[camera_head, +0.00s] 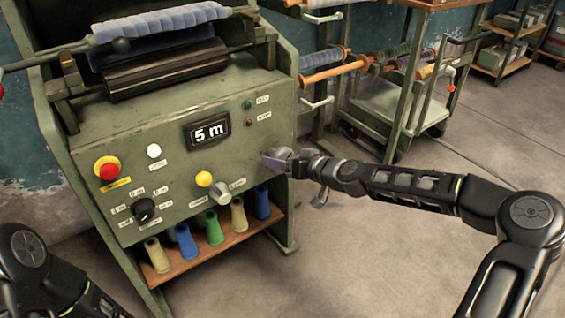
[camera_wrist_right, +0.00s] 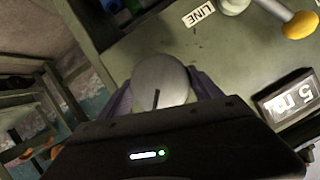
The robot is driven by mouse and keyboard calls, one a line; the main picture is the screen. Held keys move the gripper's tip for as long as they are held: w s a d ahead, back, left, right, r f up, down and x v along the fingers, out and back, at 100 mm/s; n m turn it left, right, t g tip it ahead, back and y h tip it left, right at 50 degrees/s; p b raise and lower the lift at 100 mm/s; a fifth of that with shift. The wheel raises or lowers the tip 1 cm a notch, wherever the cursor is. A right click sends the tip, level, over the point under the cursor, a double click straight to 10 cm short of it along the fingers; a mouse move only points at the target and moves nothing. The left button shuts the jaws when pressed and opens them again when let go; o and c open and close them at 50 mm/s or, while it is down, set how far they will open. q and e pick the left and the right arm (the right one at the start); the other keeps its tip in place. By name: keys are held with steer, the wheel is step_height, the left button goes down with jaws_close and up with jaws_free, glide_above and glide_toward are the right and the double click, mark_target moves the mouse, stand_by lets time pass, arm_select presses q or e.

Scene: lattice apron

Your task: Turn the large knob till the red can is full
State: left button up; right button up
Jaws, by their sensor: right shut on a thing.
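My right gripper (camera_head: 276,160) is at the right side of the green machine's front panel. In the right wrist view its two fingers (camera_wrist_right: 160,92) are shut around a large round grey knob (camera_wrist_right: 160,75) with a dark pointer line. In the head view the gripper mostly hides this knob. The panel display (camera_head: 208,132) reads "5 m"; part of it also shows in the right wrist view (camera_wrist_right: 290,97). I see no red can. My left gripper is out of view; only part of the left arm shows at lower left.
The panel also has a red button (camera_head: 107,169), a white button (camera_head: 153,151), a black knob (camera_head: 144,210), a yellow button (camera_head: 203,179) and a grey knob (camera_head: 219,194). Several thread spools stand on a wooden shelf (camera_head: 190,262) below. A trolley (camera_head: 405,110) stands behind right.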

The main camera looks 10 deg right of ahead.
steer(key=m+y+b, duration=0.1)
steer(key=m, duration=0.1)
steer(key=m+y+b, duration=0.1)
steer(key=m+y, duration=0.1)
steer(key=shift+d+f+m, duration=0.15)
steer(key=shift+f+m, duration=0.05)
steer(key=shift+m, duration=0.1)
steer(key=m+y+b, duration=0.1)
steer(key=m+y, duration=0.1)
steer(key=m, duration=0.4)
steer(key=m+t+y, duration=0.1)
steer(key=m, duration=0.1)
steer(key=shift+m+t, duration=0.3)
steer(key=m+t+p, duration=0.1)
steer(key=m+t, duration=0.1)
steer(key=m, duration=0.3)
steer(key=shift+f+m, duration=0.1)
steer(key=shift+m, duration=0.2)
steer(key=o, duration=1.4)
